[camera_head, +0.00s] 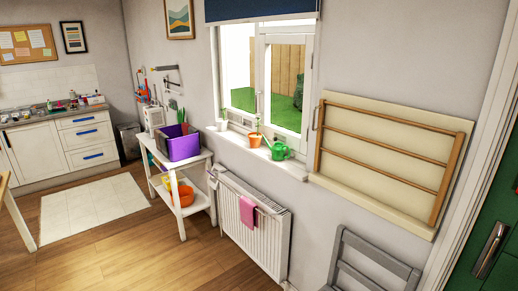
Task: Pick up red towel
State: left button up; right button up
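A pinkish-red towel (248,212) hangs over the front of the white radiator (268,240) below the window. It is the only cloth of about that colour that I can make out, and it looks more pink than red. Its back part is hidden behind the radiator's front. Neither my left nor my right gripper is in the head view.
A white side table (198,200) with a purple bin (179,147) and orange bowls stands left of the radiator. A grey chair (362,262) is at the lower right. A wooden rack (388,158) is on the wall. Wooden floor (120,250) lies open at left.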

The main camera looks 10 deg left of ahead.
aim_at(185, 126)
jog(key=i+j+u, duration=0.1)
jog(key=i+j, duration=0.75)
jog(key=i, duration=0.15)
jog(key=i+j+u, duration=0.15)
jog(key=i+j, duration=0.25)
jog(key=i, duration=0.15)
jog(key=i+j+u, duration=0.1)
jog(key=i+j, duration=0.15)
jog(key=i, duration=0.25)
jog(key=i+j, duration=0.15)
jog(key=i, duration=0.3)
jog(key=i+j+u, duration=0.15)
jog(key=i, duration=0.35)
